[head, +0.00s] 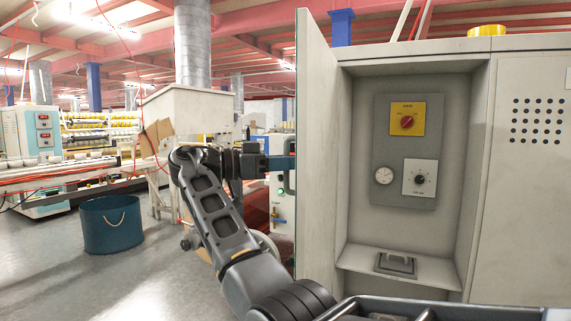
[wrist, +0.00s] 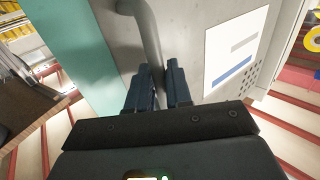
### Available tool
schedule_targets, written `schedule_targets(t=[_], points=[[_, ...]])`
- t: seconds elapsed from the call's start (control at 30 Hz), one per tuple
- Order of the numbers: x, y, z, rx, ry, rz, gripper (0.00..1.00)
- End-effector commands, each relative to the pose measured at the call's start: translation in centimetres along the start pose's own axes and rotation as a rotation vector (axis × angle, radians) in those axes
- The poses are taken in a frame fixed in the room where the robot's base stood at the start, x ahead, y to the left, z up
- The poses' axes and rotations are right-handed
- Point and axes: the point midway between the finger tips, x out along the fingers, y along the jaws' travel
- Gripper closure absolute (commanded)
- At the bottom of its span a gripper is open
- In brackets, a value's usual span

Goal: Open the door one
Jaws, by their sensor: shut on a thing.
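The grey cabinet door (head: 312,150) stands swung open at the left side of the cabinet, seen nearly edge-on in the head view. Its outer face (wrist: 200,30) fills the upper middle of the wrist view, with a white label on it. A curved grey door handle (wrist: 148,28) comes down between the fingers of my gripper (wrist: 160,82), which is shut on it. In the head view my gripper (head: 282,163) reaches the door's outer side from the left; the fingertips and handle are hidden behind the door.
The open cabinet recess shows a panel (head: 408,150) with a red knob, a gauge and a dial, and a small ledge below. A blue bucket (head: 110,225) stands on the floor at left. Clear floor lies around it.

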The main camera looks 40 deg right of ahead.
Motion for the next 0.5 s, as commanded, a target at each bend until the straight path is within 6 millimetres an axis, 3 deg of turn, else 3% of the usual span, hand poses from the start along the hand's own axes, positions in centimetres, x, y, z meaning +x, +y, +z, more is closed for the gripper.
schedule_targets(t=[0.03, 0.07, 0.2, 0.5], points=[[0.14, -0.06, 0.01, -0.002, -0.001, 0.000, 1.00], [0.14, -0.06, 0.01, -0.002, -0.001, 0.000, 0.79], [0.12, -0.05, 0.00, -0.002, -0.001, 0.000, 0.66], [-0.34, -0.06, -0.02, -0.001, 0.000, -0.002, 0.66]])
